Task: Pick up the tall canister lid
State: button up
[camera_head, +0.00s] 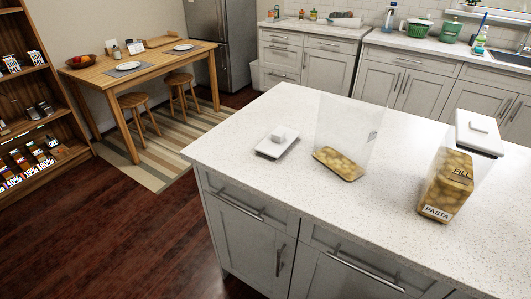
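A white square lid (270,147) with a raised knob lies on the light speckled island counter, left of the clear containers. An open, clear-walled canister (348,135) stands to its right with a low layer of yellowish contents at the bottom. A second clear canister (446,187), marked "PASTA" and "FILL", stands at the right with more yellowish contents. A white lid (480,132) with a knob sits on top of it. I cannot tell which lid belongs to the tall canister. My gripper is not in view.
The island counter (240,138) is clear around the loose lid, with its front edge above grey cabinets. A dining table (143,67) with stools stands at the back left. A wooden shelf (28,90) is at the far left. Open dark floor lies left of the island.

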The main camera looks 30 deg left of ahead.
aim_at(268, 148)
jog(key=z, duration=2.35)
jog(key=k, duration=2.05)
jog(key=u, duration=2.3)
jog(key=i, duration=1)
jog(key=u, duration=0.05)
